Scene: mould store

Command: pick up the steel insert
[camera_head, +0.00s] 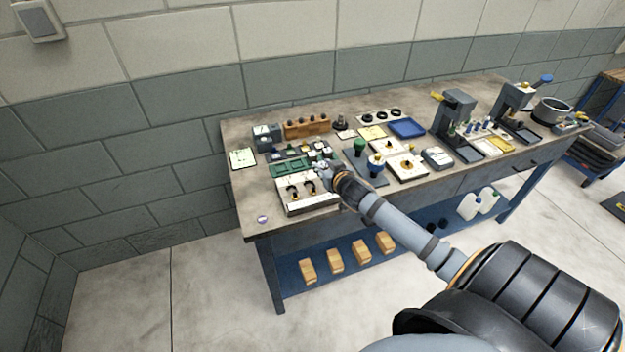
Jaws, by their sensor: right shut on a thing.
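My right arm reaches in from the lower right, and its gripper (323,170) is over the left part of the workbench (245,205), at the right edge of a pale tray. The gripper is small in the view and shut on a small grey thing, which looks like the steel insert. The fingers hide most of it, and I cannot tell whether it is clear of the surface. The pale tray (292,207) holds dark, hook-like parts. My left gripper is not in view.
A green tray (285,170) lies just behind the pale one. Green-topped and blue-topped posts stand close to the right of the gripper, with a blue tray (407,128) behind. Two presses (457,108) stand farther right. Wooden blocks (335,260) lie on the lower shelf. The bench's front left corner is mostly clear.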

